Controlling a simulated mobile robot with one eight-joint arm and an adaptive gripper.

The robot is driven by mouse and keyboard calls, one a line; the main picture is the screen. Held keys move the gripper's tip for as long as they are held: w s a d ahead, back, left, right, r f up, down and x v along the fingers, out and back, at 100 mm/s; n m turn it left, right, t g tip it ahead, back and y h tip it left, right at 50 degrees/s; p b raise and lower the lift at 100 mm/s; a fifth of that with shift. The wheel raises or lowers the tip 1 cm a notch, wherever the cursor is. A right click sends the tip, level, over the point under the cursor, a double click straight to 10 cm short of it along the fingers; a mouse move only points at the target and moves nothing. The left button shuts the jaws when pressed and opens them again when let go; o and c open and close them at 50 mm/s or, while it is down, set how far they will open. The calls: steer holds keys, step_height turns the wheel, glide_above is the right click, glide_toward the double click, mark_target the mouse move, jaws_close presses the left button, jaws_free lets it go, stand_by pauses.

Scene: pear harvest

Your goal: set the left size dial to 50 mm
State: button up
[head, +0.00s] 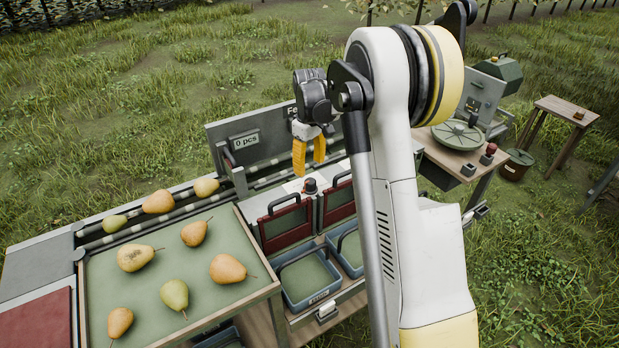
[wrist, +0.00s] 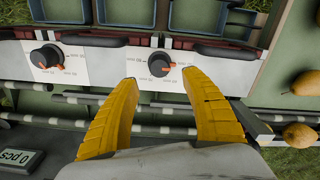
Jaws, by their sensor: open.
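The left size dial (head: 310,185) is a dark round knob with an orange mark, on a white panel above the red flaps. In the wrist view this dial (wrist: 158,64) lies ahead of and between my fingertips; its orange mark points right, and the small mm labels are too blurred to read surely. A second dial (wrist: 46,57) stands to its left in that view. My gripper (head: 309,160) has yellow fingers, spread and empty, pointing down just above the dial. It also fills the lower middle of the wrist view (wrist: 166,88), apart from the knob.
A tray (head: 95,258) with several pears stands left. Red flaps with black handles (head: 286,205) and blue-grey bins (head: 290,298) lie in front of the dial panel. A display board (head: 245,140) reading 0 pcs rises behind. A round scale (head: 458,134) is at right.

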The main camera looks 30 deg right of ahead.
mark_target(310, 180)
step_height(310, 180, up, 5)
steer(key=shift+r, duration=0.1)
stand_by(0.4)
